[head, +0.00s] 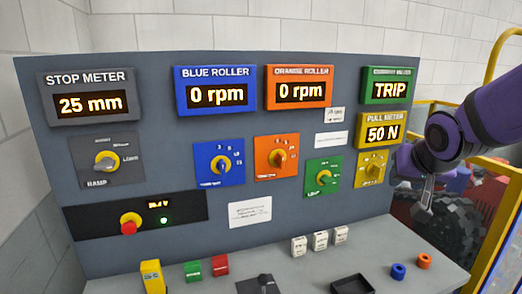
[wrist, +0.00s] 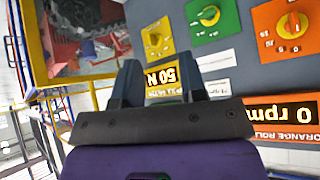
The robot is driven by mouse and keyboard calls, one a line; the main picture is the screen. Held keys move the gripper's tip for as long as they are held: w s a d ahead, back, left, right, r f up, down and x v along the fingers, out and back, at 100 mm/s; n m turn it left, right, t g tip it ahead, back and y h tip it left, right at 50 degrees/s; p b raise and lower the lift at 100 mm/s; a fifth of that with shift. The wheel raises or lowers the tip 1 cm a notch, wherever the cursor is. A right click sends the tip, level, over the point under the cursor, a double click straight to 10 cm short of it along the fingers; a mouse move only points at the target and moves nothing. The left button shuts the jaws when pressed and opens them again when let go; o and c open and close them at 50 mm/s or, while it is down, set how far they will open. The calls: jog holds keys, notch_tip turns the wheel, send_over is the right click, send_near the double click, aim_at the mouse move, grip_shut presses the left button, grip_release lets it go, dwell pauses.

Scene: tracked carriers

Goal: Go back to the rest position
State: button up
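My gripper (head: 408,180) is at the right edge of the panel in the head view, beside the yellow dial plate (head: 373,168). The purple arm reaches in from the right. In the wrist view my gripper (wrist: 160,78) shows two dark fingers standing apart, with nothing held between them. Beyond the fingers, the upside-down 50 N pull meter (wrist: 170,78) shows in the gap. The head view does not show clearly whether a finger touches the panel.
The grey panel (head: 230,115) carries displays and dials. On its ledge stand a yellow block (head: 152,277), green (head: 193,271) and red (head: 221,265) blocks, white blocks (head: 320,240), a black tray (head: 352,285), and blue (head: 398,271) and orange (head: 424,261) rings. Yellow rails (head: 497,225) stand right.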

jog(key=s+r+n+g, duration=0.1)
jog(key=s+r, duration=0.1)
jog(key=s, duration=0.7)
jog(key=s+r+n+g+y, duration=0.1)
jog(key=s+r+g, duration=0.1)
jog(key=s, duration=0.8)
jog(key=shift+r+n, duration=0.4)
jog(key=shift+r, duration=0.05)
dwell(0.5)
